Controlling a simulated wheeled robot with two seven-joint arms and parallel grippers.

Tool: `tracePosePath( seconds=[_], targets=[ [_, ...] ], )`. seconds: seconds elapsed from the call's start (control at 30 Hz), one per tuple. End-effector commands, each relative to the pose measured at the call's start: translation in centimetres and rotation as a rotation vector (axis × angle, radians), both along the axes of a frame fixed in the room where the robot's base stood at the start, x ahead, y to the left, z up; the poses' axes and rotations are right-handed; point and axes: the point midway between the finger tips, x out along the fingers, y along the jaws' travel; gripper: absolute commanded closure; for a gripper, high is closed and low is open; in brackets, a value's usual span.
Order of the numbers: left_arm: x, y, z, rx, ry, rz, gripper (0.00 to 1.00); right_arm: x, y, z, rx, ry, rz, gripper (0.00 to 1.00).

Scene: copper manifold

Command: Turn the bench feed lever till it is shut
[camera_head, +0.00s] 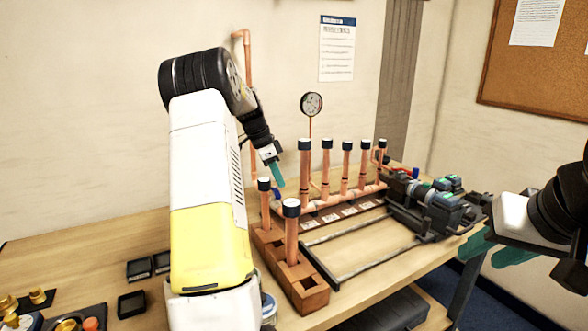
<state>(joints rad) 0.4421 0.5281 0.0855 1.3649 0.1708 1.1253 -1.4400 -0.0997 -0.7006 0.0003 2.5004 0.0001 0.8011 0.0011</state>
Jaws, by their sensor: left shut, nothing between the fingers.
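My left gripper (277,175) has its teal fingers shut and empty, pointing down at the left end of the copper manifold (345,195). A small blue part (277,194), possibly the bench feed lever, shows just below the fingertips and is partly hidden. I cannot tell whether the fingers touch it or how it is turned. Another small blue part (416,173) shows near the manifold's right end. My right gripper (493,250) is at the right edge of the view, away from the manifold, with its teal fingers apart and nothing visible between them.
Several capped copper pipes stand up from the manifold, with a round gauge (311,104) behind. A wooden block (305,287) holds capped pipes in front. A dark vise (440,208) with rails sits at right. Black trays (131,304) and brass fittings lie at left.

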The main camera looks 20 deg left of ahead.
Motion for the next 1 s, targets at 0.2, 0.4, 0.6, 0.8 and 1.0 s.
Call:
tracePosePath(
  seconds=[0.2,0.4,0.6,0.8,1.0],
  targets=[
    [0.4,-0.7,-2.2,-0.001,0.001,0.000,1.00,0.0,0.0,0.0,-0.001,0.000,0.001,0.61],
    [0.5,-0.8,-2.6,0.000,0.000,0.000,1.00,0.0,0.0,0.0,0.000,-0.001,0.001,0.61],
    [0.5,-0.8,-2.6,0.000,0.000,0.000,1.00,0.0,0.0,0.0,0.000,-0.001,0.001,0.61],
    [0.2,-0.3,-2.6,0.000,0.000,-0.014,1.00,0.0,0.0,0.0,0.000,-0.001,0.001,0.61],
    [-0.2,0.4,-2.6,0.000,0.000,-0.043,1.00,0.0,0.0,0.0,0.000,-0.001,0.001,0.61]
  ],
)
